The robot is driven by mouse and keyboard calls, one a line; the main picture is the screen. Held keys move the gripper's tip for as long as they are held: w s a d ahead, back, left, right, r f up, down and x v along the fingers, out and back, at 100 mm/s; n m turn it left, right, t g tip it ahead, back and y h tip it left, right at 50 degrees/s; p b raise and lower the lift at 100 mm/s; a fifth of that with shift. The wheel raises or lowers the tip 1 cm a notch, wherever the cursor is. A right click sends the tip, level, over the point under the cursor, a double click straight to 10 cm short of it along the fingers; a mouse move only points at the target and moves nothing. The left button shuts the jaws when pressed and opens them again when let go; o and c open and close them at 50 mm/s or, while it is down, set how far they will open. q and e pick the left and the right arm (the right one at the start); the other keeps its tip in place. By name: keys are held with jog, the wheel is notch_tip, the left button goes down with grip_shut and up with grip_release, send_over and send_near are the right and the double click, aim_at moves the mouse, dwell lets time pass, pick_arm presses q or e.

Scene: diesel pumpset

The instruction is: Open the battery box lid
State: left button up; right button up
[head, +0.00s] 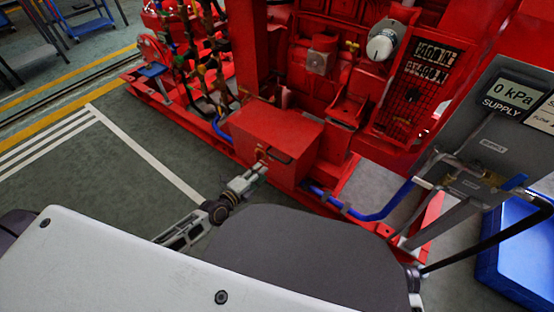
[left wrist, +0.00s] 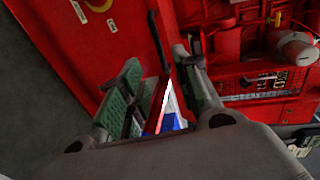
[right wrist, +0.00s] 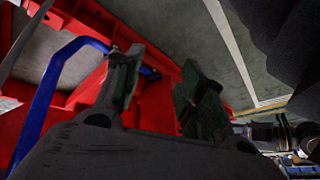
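The battery box (head: 265,150) is a red box at the front of the red pumpset, with its lid (head: 278,125) lying closed on top. A dark handle (head: 280,157) sits at the lid's front edge, and it shows as a black bar in the left wrist view (left wrist: 157,42). My left gripper (head: 258,168) is at the box's front, by the handle. In the left wrist view its fingers (left wrist: 160,70) are apart, with the bar between or just beyond their tips; contact cannot be told. My right gripper (right wrist: 163,65) is open and empty, with its fingers apart.
A blue pipe (head: 365,212) runs low to the right of the box. A grey supply panel (head: 490,130) stands farther right, above a blue bin (head: 515,255). Green floor (head: 140,190) with white lines is clear at the left.

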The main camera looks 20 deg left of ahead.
aim_at(277, 158)
pick_arm(q)
jog(key=b+x, duration=0.3)
jog(key=x, duration=0.9)
jog(key=shift+a, duration=0.1)
jog(key=shift+w, duration=0.1)
pick_arm(e)
notch_tip(277, 158, down, 7)
jog(key=a+t, duration=0.1)
jog(key=shift+m+y, duration=0.3)
jog(key=shift+y, duration=0.1)
jog(key=shift+r, duration=0.1)
pick_arm(q)
grip_shut()
pick_arm(e)
jog(key=shift+w+a+r, duration=0.1)
jog(key=shift+w+r, duration=0.1)
jog(key=shift+w, duration=0.1)
